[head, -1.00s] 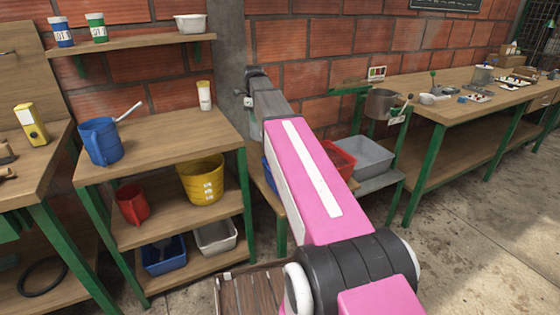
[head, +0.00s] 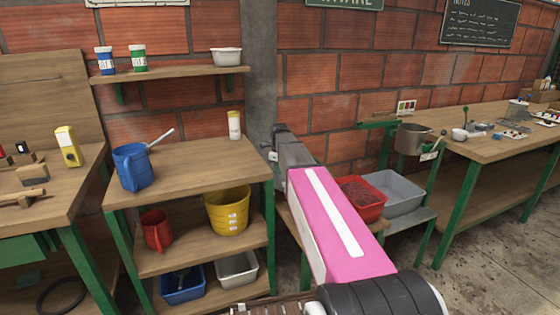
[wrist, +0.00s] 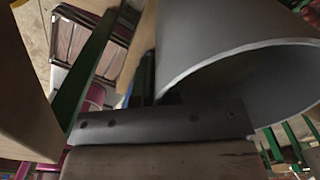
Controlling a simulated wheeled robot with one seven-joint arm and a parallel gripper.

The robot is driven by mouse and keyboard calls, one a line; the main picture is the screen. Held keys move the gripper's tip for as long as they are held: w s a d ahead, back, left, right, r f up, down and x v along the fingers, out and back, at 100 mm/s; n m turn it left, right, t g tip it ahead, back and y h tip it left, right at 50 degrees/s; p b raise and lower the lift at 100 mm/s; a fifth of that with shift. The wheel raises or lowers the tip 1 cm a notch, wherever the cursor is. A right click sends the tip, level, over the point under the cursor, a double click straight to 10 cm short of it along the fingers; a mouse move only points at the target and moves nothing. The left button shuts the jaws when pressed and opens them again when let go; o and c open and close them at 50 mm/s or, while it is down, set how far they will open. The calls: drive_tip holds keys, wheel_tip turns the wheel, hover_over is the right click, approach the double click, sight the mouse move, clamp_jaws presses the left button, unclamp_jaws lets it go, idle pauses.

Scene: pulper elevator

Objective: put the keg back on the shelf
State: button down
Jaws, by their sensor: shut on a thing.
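My gripper (head: 277,143) is at the far end of my pink arm, in front of the grey pillar; its fingertips are hard to make out in the head view. In the wrist view, a brown wooden surface with a dark riveted band, which looks like the keg (wrist: 165,162), fills the bottom edge close to the camera. My gripper is shut on it. The keg does not show in the head view, where my arm covers that area. The wall shelf (head: 170,76) holds a blue-labelled bottle, a green-labelled bottle and a white bowl, with bare board between.
Red and grey tubs (head: 392,194) stand right of my arm. A large grey open-rimmed round thing (wrist: 215,50) is close in the wrist view.

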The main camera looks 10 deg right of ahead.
sight(280, 183)
drive_tip(key=shift+f, duration=3.6)
drive_tip(key=c, duration=1.3)
unclamp_jaws()
